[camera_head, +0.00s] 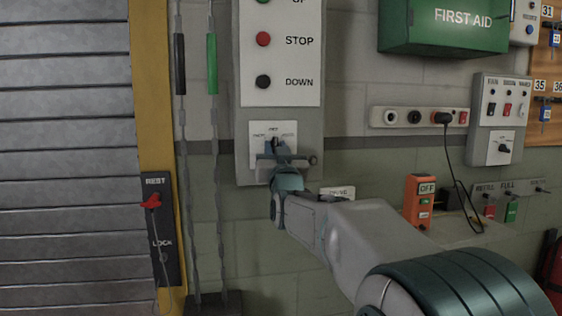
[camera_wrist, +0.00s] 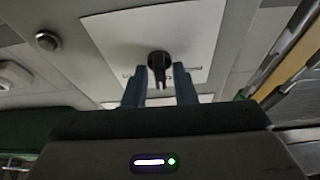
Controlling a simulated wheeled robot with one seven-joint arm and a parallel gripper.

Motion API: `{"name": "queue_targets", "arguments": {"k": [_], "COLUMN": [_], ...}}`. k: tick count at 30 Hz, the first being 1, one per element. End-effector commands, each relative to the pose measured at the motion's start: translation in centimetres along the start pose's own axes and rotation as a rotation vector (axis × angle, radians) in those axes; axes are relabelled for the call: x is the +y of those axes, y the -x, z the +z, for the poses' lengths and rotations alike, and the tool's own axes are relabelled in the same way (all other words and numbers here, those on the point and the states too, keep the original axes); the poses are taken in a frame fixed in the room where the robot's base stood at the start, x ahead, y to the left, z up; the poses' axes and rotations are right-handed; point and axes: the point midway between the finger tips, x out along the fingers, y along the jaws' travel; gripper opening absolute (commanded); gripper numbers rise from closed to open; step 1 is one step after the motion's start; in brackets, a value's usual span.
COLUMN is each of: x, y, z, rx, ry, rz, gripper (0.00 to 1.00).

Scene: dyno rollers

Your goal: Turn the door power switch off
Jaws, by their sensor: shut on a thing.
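A black rotary knob (camera_wrist: 160,62) sits on a white plate (camera_wrist: 205,28) in the wrist view. In the head view this plate (camera_head: 257,130) is on the grey door control box (camera_head: 310,128), below the UP, STOP and DOWN buttons. The plate has small labels around its upper part, too small to read surely. My gripper (camera_wrist: 160,88) has its two blue fingers on either side of the knob's handle, shut on it. The handle points down in the wrist view. In the head view my gripper (camera_head: 277,150) hides most of the knob.
A roller door (camera_head: 65,150) and hanging cords are at left, with a red REST/LOCK lever (camera_head: 151,201). At right are an orange box (camera_head: 419,202) marked OFF, a socket strip (camera_head: 419,117) with a plugged cable, and another switch panel (camera_head: 501,112). A green first aid box (camera_head: 445,25) hangs above.

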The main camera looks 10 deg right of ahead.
Motion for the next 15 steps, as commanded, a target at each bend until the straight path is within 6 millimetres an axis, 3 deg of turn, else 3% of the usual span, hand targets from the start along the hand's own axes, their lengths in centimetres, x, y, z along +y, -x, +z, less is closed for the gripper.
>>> {"name": "queue_targets", "arguments": {"k": [1, 15], "x": [0.04, 0.07], "y": [0.18, 0.1], "z": [0.74, 0.67], "rx": [-0.012, -0.015], "ry": [0.012, 0.043], "rz": [-0.005, -0.018], "gripper": [0.02, 0.02]}}
